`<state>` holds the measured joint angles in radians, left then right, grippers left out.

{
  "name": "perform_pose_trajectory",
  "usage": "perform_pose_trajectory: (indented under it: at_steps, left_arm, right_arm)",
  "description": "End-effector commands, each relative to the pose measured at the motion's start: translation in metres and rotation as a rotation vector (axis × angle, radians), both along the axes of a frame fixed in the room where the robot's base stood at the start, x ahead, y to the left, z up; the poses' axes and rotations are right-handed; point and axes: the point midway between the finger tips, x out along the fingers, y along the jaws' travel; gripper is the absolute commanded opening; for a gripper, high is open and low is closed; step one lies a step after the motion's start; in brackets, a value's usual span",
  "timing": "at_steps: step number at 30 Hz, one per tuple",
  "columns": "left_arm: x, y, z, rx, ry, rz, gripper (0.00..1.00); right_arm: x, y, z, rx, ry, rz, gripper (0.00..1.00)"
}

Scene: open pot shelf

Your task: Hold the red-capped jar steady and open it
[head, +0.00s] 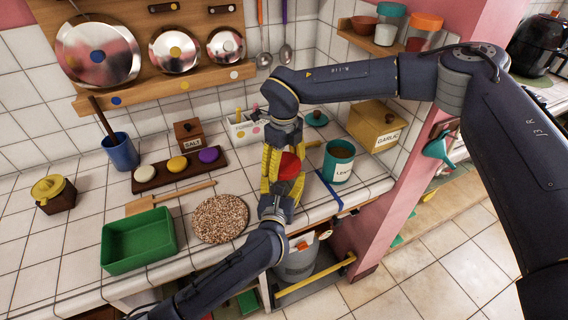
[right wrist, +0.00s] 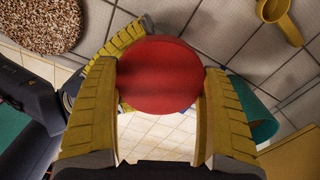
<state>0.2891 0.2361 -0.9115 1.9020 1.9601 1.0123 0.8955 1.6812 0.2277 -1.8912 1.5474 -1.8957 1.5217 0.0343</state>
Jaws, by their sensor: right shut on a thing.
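The red cap of the jar (head: 289,166) is between my two grippers, above the counter's front edge. In the right wrist view the round red cap (right wrist: 158,75) fills the space between the yellow fingers. My right gripper (head: 284,158) comes down from above and is shut on the jar at its cap. My left gripper (head: 284,188) reaches up from the lower left, with its yellow fingers close around the jar's place below the cap. The jar's body is hidden by the fingers and cap, so I cannot tell whether the left fingers grip it.
A teal labelled pot (head: 340,164) stands close right of the grippers, with a yellow GARLIC box (head: 373,128) behind. A speckled round mat (head: 220,219) and green tray (head: 138,241) lie left. A pink post (head: 375,228) stands right. The counter's left end has free room.

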Motion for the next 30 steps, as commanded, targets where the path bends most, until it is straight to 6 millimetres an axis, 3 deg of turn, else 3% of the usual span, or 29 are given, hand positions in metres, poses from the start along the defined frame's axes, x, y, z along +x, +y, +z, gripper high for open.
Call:
perform_pose_trajectory:
  at_steps: [21, 24, 30]
  left_arm:
    - [-0.0001, 0.0002, -0.0014, 0.001, 0.003, 0.001, 0.00]
    - [-0.0001, 0.0002, -0.0014, 0.001, 0.003, 0.001, 0.00]
    - [-0.0001, 0.0002, -0.0014, 0.001, 0.003, 0.001, 0.00]
  right_arm:
    - [-0.0002, 0.0007, 0.0019, 0.000, -0.001, 1.099, 0.45]
    - [-0.0003, 0.0007, 0.0019, 0.000, -0.002, 1.182, 0.45]
    - [-0.0003, 0.0008, 0.0019, 0.000, -0.002, 1.186, 0.45]
